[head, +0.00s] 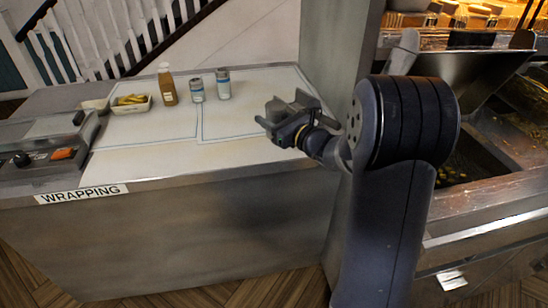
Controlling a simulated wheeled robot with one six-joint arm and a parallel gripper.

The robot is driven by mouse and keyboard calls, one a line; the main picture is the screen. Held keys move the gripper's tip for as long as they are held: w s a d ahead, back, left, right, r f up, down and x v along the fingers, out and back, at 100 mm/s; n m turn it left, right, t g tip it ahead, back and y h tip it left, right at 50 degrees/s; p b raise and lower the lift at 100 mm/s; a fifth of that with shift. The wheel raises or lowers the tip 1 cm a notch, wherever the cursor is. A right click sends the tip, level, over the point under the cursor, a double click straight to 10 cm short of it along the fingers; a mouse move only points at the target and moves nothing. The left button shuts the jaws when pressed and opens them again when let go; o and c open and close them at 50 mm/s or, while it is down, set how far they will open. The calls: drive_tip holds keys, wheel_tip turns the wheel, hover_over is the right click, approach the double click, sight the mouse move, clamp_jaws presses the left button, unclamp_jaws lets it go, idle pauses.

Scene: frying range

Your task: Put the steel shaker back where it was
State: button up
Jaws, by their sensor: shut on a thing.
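My gripper (273,118) is above the right part of the wrapping counter, pointing left. It is shut on a grey thing that I take for the steel shaker; the dark jaws hide most of it and its outline is unclear. Two grey cylindrical shakers with blue-and-white bands stand upright on the counter, the left one (197,91) and the right one (223,84). They are apart from my gripper, to its left and further back.
A brown sauce bottle (168,86) stands left of the banded shakers. A grey machine (40,145) fills the left end. Pale paper sheets (150,138) lie on the counter. The fryer (475,160) is at right.

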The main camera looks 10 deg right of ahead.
sight(272, 102)
drive_tip(key=w+r+b, duration=0.2)
drive_tip(key=r, duration=0.1)
drive_tip(key=shift+w+d+r+b, duration=0.25)
drive_tip(key=shift+d+b, duration=0.05)
drive_tip(key=shift+d, duration=0.05)
wheel_tip(272, 102, down, 9)
drive_tip(key=shift+f+b, duration=0.1)
drive_tip(key=shift+b, duration=0.3)
drive_tip(key=shift+f, duration=0.1)
drive_tip(key=shift+f, duration=0.15)
drive_tip(key=o, duration=1)
